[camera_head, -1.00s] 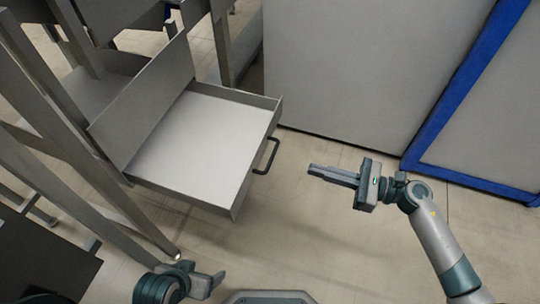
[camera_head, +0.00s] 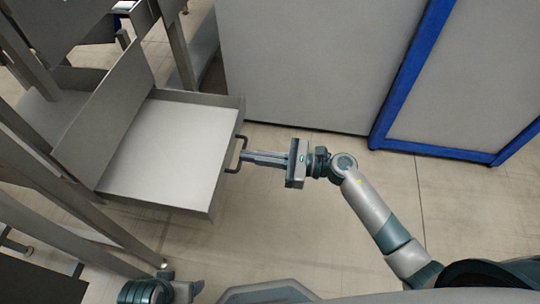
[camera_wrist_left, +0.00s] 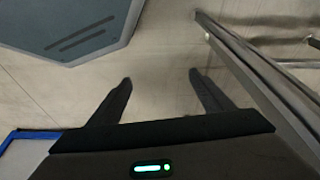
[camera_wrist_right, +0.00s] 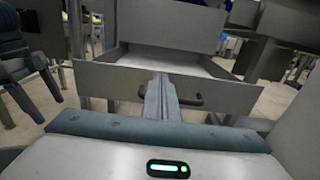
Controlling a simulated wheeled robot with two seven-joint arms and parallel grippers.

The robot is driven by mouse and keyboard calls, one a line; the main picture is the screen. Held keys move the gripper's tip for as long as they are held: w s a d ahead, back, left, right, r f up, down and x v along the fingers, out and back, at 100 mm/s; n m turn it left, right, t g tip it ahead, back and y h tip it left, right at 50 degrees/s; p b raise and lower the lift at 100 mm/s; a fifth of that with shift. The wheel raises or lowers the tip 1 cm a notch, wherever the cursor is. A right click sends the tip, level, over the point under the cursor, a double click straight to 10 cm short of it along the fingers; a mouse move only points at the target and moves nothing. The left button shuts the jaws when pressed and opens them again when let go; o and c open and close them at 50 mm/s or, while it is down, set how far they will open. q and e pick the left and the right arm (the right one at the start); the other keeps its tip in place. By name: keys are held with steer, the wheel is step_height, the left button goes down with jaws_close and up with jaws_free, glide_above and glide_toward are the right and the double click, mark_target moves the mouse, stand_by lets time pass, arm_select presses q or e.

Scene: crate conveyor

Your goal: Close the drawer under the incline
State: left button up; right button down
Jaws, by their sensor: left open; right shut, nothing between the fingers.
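The grey drawer (camera_head: 170,150) is pulled out from under the incline and is empty. Its front panel (camera_wrist_right: 220,92) faces my right gripper in the right wrist view. A dark bar handle (camera_head: 240,152) is on the front. My right gripper (camera_head: 245,157) is shut and empty, its fingertips at the handle; whether they touch the front cannot be told. It also shows in the right wrist view (camera_wrist_right: 160,85). My left gripper (camera_wrist_left: 160,85) is open over bare floor in the left wrist view. In the head view only part of the left arm shows at the bottom left.
Grey metal frame legs (camera_head: 80,225) stand left of the drawer. A large grey panel (camera_head: 300,65) with a blue frame (camera_head: 410,75) stands behind and to the right. The floor (camera_head: 290,220) in front of the drawer is clear.

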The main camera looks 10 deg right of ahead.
mark_target(226, 153)
steer(key=x, duration=0.3)
steer(key=shift+a, duration=0.2)
arm_select(q)
steer(key=shift+w+a+f, duration=0.2)
steer(key=shift+w+f, duration=0.1)
steer(key=shift+f, duration=0.35)
arm_select(e)
steer(key=shift+w, duration=0.1)
steer(key=shift+a, duration=0.15)
